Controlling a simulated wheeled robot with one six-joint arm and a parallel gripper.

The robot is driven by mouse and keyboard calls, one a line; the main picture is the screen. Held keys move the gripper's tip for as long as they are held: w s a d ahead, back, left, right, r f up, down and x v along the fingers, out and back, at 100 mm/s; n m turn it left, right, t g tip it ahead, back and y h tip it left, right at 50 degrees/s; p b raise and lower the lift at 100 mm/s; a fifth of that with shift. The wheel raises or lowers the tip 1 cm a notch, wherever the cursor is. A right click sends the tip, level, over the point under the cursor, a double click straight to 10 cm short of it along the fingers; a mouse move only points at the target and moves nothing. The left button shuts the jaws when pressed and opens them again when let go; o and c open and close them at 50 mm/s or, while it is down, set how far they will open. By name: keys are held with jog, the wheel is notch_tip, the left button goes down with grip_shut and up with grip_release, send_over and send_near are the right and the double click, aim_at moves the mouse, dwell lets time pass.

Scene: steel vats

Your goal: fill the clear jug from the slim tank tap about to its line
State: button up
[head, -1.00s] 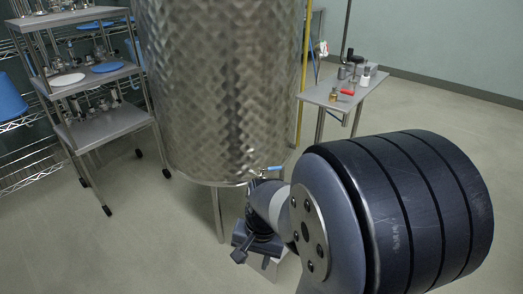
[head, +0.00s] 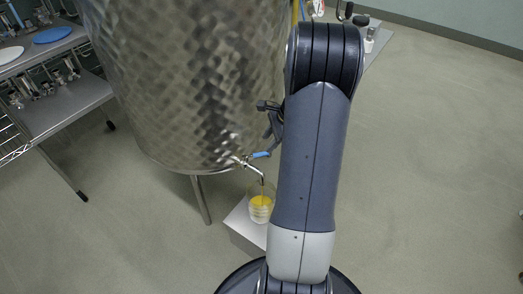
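The slim tank (head: 185,85) is a tall quilted steel vat on legs. Its tap (head: 249,163) juts from the lower right of the wall, with a blue lever (head: 261,155) and a spout bent downward. The clear jug (head: 259,212) stands upright under the spout. Yellow shows inside the jug; its fill line and whether a stream is falling are too small to tell. My gripper (head: 268,112) is beside the tank wall, above the tap and apart from the jug. My arm partly hides it, so its opening is unclear.
The jug stands on a low grey block (head: 240,229). A wheeled steel shelf (head: 72,108) with plates and fittings is at left. A small side table (head: 374,57) is behind my arm at upper right.

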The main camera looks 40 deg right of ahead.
aim_at(262, 154)
jog(key=b+x, duration=0.1)
jog(key=x, duration=0.5)
jog(key=shift+f+b, duration=0.1)
jog(key=shift+b, duration=0.2)
jog(key=shift+c, duration=0.3)
grip_shut()
